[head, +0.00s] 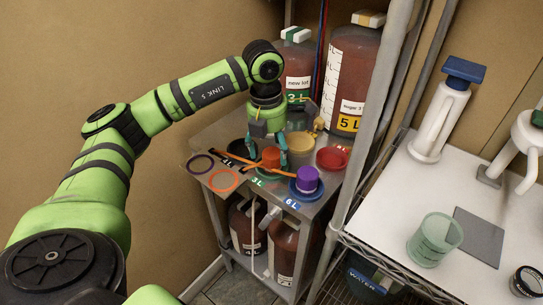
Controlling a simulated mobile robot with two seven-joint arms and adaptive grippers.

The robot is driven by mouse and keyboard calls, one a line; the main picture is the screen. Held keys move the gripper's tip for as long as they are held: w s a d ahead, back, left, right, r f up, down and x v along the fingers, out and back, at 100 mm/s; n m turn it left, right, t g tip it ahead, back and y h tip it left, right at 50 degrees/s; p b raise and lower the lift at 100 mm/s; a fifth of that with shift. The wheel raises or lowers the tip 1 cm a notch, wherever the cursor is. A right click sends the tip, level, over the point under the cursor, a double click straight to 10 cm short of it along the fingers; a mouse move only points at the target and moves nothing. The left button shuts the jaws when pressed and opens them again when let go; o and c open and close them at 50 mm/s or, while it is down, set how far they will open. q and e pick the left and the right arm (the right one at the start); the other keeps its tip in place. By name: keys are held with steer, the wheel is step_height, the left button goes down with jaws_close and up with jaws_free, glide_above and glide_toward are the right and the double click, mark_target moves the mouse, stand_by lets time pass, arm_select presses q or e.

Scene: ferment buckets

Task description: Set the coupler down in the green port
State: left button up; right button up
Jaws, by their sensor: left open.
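An orange coupler (271,157) stands upright at the green port (268,174) on the small metal cart. An orange bar (243,164) stretches from beside it to the left. My left gripper (268,149) is above the coupler, pointing down, with its teal fingertips apart on either side of its top. The fingers hide part of the coupler, and I cannot tell how fully it is seated. My right gripper is not in view.
A purple piece (307,177) stands in a blue port at the cart's front. A red port (332,158) and a tan one (299,142) lie to the right and behind. Large bottles (352,75) stand behind. A rack post (371,130) rises at the right.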

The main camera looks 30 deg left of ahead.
mark_target(269, 154)
arm_select(q)
step_height(269, 154, up, 9)
steer(key=b, duration=0.1)
steer(key=shift+s, duration=0.3)
steer(key=shift+a, duration=0.1)
